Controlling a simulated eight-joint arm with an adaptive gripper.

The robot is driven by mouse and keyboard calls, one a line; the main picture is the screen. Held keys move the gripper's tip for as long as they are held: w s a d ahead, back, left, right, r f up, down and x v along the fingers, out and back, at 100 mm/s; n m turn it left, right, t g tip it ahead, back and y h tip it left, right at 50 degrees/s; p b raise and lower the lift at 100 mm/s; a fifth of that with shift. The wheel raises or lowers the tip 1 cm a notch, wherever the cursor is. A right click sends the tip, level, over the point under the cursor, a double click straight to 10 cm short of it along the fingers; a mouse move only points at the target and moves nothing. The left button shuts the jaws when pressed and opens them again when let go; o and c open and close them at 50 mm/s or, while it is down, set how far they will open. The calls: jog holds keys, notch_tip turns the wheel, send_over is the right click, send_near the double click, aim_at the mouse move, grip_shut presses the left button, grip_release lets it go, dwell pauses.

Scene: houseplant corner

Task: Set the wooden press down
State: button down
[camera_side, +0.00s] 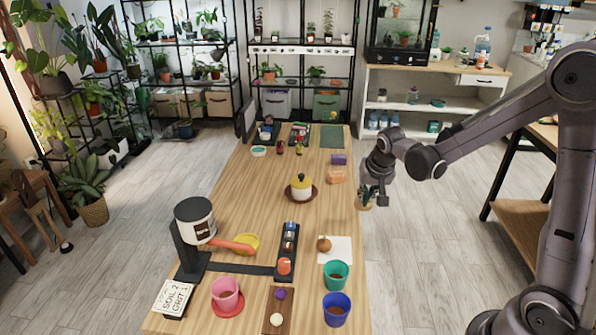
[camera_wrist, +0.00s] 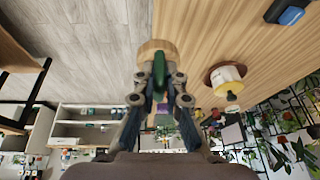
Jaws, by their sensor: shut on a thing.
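The wooden press (camera_wrist: 147,49) has a round, pale wooden disc and a green handle (camera_wrist: 159,70). My gripper (camera_wrist: 158,82) is shut on the handle, with a finger on each side of it. In the side view the small press (camera_side: 365,200) hangs from my gripper (camera_side: 376,194) by the right edge of the wooden table (camera_side: 262,199). In the wrist view its disc overlaps that edge, with grey floor on one side. The press appears raised; its exact height above the table cannot be told.
A yellow-and-white pot (camera_side: 301,188) stands on a brown saucer mid-table. Purple (camera_side: 339,159) and orange (camera_side: 337,176) blocks lie near the right edge. Teal (camera_side: 336,275), blue (camera_side: 337,309) and pink (camera_side: 226,294) pots stand at the front. Bare wood lies right of the saucer.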

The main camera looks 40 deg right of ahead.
jog(key=w+a+f, duration=0.1)
jog(key=w+a, duration=0.1)
jog(key=w+a+f, duration=0.1)
jog(key=a+f, duration=0.1)
jog(key=shift+w+a+f, duration=0.1)
jog(key=shift+w+f, duration=0.15)
jog(key=shift+w, duration=0.15)
jog(key=shift+f, duration=2)
jog(key=c, duration=1.4)
grip_release()
jog(key=shift+f, duration=0.1)
